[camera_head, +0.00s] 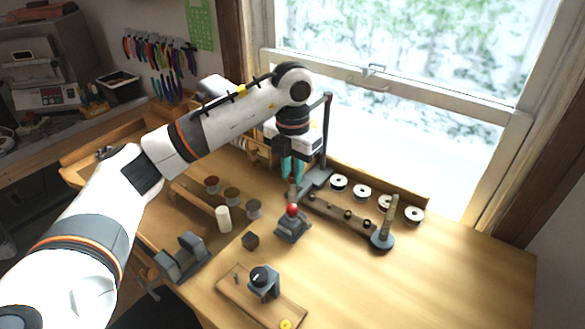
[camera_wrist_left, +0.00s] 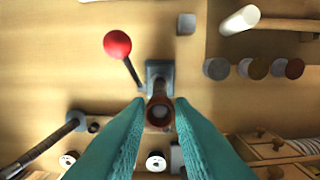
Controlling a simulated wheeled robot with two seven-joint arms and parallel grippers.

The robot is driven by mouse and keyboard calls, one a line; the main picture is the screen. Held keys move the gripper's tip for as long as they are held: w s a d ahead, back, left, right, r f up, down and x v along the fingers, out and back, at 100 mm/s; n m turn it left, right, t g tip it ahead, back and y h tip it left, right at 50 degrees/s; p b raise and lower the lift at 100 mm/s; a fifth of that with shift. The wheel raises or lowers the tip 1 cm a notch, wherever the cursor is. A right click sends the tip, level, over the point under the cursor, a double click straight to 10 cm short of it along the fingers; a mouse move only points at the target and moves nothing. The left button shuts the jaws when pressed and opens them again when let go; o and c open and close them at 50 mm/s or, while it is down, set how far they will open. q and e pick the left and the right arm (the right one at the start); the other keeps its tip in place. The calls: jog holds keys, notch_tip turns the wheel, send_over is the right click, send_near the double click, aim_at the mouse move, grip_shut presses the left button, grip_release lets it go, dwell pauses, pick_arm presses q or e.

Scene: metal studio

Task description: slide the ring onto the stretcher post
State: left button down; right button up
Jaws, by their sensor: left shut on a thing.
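My left gripper (camera_head: 292,178) has teal fingers pointing down over the bench, and they show large in the left wrist view (camera_wrist_left: 160,106). It is shut on the small copper-brown ring (camera_wrist_left: 160,114), which sits between the fingertips. The stretcher, with a grey base (camera_head: 291,230) and a red-knobbed lever (camera_head: 292,210), stands just below the gripper. Its dark post (camera_wrist_left: 158,91) rises from the square base towards the ring and lines up with it in the left wrist view. I cannot tell whether the ring is around the post's tip or just above it. My right gripper is not in view.
A tapered stick on a round base (camera_head: 383,239) stands to the right, beside a wooden rack (camera_head: 340,213) and several white spools. A dark upright stand (camera_head: 326,140) is close behind the gripper. A white cylinder (camera_head: 223,219) and small dark block (camera_head: 250,240) stand left.

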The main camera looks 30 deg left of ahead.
pick_arm(q)
jog(key=shift+f, duration=0.3)
jog(key=shift+s+d+f+b, duration=0.1)
jog(key=shift+s+f+b, duration=0.05)
jog(key=shift+f+b, duration=0.25)
jog(key=shift+w+f, duration=0.15)
jog(key=shift+w, duration=0.05)
jog(key=c, duration=1.2)
grip_release()
jog(key=shift+r, duration=0.2)
notch_tip(320, 180, up, 12)
